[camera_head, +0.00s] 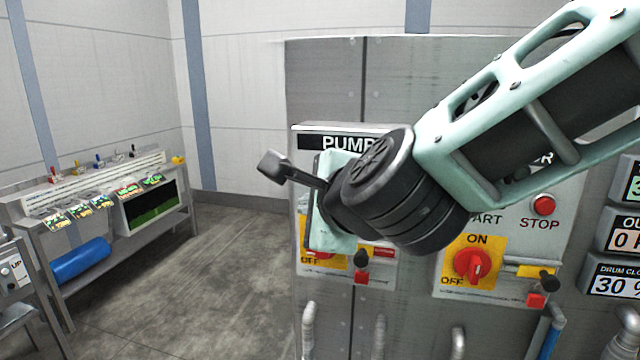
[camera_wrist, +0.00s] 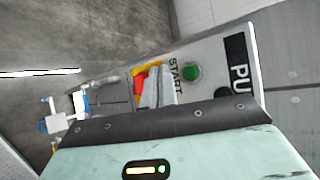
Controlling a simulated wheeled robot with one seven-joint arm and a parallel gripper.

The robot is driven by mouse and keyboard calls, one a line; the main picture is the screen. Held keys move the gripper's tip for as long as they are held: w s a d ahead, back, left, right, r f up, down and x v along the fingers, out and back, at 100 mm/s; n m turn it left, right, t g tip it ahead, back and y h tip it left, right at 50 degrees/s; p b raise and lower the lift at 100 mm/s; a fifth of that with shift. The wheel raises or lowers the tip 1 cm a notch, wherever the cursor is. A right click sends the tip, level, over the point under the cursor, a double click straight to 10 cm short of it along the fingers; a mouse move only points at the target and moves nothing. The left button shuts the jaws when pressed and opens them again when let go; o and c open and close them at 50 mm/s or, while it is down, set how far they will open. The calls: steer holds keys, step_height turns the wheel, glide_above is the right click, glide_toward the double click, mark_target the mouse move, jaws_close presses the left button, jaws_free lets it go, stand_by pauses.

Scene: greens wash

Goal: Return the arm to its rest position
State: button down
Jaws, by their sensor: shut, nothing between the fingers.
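My arm reaches in from the upper right of the head view, in front of the pump control panel. My gripper (camera_head: 271,166) points left, with its dark fingers shut and empty, standing clear of the panel's left edge. In the wrist view, the grey fingers (camera_wrist: 155,88) show close together against a yellow and red switch (camera_wrist: 138,83), partly hiding it. I cannot tell whether they touch it. My wrist hides much of the left panel (camera_head: 340,270) in the head view.
The right panel has a red STOP button (camera_head: 543,205) and a red rotary switch (camera_head: 472,265) at ON. In the wrist view, a green START button (camera_wrist: 191,73) is beside the fingers. Pipes run below. A bench (camera_head: 110,245) stands at left, with open floor (camera_head: 230,250) between.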

stand_by(0.5)
steer(key=s+f+n+g+y+b, duration=0.2)
steer(key=s+f+n+g+b, duration=0.2)
steer(key=s+f+n+g, duration=0.55)
steer(key=s+d+f+n+g+h+b, duration=0.2)
steer(key=s+d+f+n+h, duration=0.3)
steer(key=s+d+f+n, duration=0.6)
steer(key=s+f+n, duration=0.1)
steer(key=n, duration=0.4)
steer(key=shift+s+d+g+h, duration=0.25)
steer(key=shift+d+g+h, duration=0.1)
steer(key=shift+h, duration=0.05)
steer(key=shift+f, duration=0.15)
